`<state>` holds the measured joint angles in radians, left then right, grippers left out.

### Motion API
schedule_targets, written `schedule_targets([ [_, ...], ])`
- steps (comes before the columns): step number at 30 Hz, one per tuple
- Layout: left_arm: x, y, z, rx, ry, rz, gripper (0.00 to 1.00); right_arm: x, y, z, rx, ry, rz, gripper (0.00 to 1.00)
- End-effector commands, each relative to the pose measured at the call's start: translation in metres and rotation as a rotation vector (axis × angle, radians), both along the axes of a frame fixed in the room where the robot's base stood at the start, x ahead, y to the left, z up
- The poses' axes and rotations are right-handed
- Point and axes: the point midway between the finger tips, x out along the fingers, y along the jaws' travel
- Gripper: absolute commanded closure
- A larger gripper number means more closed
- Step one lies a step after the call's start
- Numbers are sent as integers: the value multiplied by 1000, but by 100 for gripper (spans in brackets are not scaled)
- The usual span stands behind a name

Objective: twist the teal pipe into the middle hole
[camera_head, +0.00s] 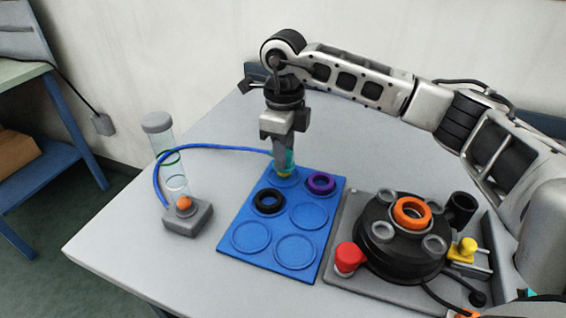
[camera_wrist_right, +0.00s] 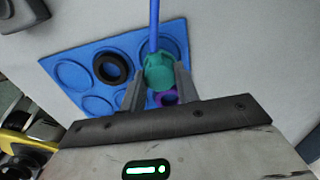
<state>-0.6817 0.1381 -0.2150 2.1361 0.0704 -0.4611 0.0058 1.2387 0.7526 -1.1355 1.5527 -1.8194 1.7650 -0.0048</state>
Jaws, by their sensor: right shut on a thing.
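The teal pipe (camera_head: 291,158) is a short teal piece with a yellow lower end, joined to a blue hose. My right gripper (camera_head: 284,164) points down and is shut on it, at the far-left round recess of the blue tray (camera_head: 236,265). I cannot tell whether its lower end touches the tray. In the right wrist view the teal pipe (camera_wrist_right: 160,72) sits between the two fingers, and the hose leaves it upward. The middle hole, ringed in orange (camera_head: 400,216), is on top of the round black fixture (camera_head: 385,262) at the right. My left gripper is out of view.
A black ring (camera_head: 258,206) and a purple ring (camera_head: 331,188) lie on the tray. The blue hose (camera_head: 215,147) arches left to a grey base (camera_head: 188,222) with a clear tube. A red knob (camera_head: 348,257) and a yellow part (camera_head: 466,248) flank the fixture.

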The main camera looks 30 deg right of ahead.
Motion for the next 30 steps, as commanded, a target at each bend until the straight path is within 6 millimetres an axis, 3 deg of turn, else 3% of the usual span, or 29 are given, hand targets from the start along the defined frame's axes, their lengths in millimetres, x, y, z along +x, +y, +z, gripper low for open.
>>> schedule_targets([
  [21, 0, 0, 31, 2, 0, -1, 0, 0, 0, 46, 1, -1, 0, 96],
  [30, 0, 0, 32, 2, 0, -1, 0, 0, 0, 48, 1, -1, 0, 96],
])
